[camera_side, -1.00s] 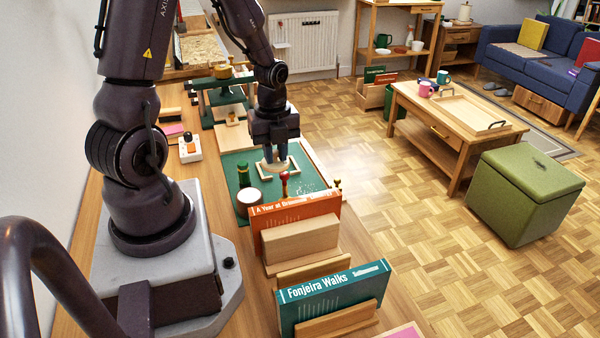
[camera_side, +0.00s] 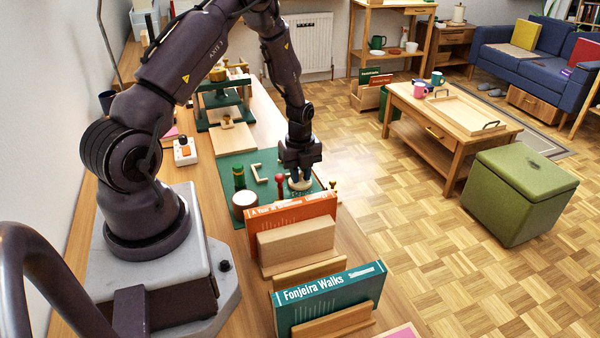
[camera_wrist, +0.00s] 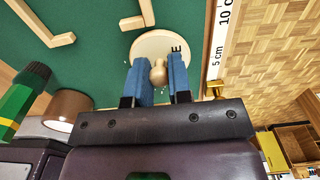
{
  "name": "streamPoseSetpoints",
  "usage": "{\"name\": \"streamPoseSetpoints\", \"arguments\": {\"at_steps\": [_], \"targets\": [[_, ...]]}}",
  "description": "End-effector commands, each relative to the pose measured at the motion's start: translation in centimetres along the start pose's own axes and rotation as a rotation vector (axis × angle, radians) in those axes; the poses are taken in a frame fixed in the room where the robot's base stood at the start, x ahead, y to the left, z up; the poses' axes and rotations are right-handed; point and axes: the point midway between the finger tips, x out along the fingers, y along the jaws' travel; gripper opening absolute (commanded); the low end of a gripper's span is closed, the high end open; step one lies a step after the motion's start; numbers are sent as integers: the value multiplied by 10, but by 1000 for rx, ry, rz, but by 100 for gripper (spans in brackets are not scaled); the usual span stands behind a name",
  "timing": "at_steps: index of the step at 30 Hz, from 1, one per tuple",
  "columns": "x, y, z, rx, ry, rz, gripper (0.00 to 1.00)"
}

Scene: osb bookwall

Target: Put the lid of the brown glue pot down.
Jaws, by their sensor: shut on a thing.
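The pale round lid (camera_side: 300,185) is under my gripper (camera_side: 300,176), at the right part of the green mat. In the wrist view my gripper (camera_wrist: 160,78) has its blue fingers shut on the knob of the lid (camera_wrist: 148,45). The lid looks level and at or just above the mat; I cannot tell if it touches. The brown glue pot (camera_side: 244,205) stands without its lid at the mat's near left edge, its pale inside showing. The pot (camera_wrist: 66,112) is left of my gripper in the wrist view.
A green bottle (camera_side: 239,177) stands behind the pot. A red-handled tool (camera_side: 279,186) is just left of the lid. Pale wooden corner pieces (camera_side: 259,172) lie on the green mat (camera_side: 238,160). A ruler (camera_wrist: 218,48) runs along the mat's edge. An orange book (camera_side: 290,214) stands in front.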

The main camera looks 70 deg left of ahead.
Motion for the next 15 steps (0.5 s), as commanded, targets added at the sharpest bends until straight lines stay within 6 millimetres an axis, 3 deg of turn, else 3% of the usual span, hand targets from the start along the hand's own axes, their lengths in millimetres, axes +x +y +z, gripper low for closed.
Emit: {"name": "streamPoseSetpoints", "arguments": {"at_steps": [10,11,12,14,15], "targets": [[3,0,0,1,0,0,0],[3,0,0,1,-1,-1,24],[3,0,0,1,-1,-1,33],[3,0,0,1,-1,-1,45],[3,0,0,1,-1,-1,45]]}}
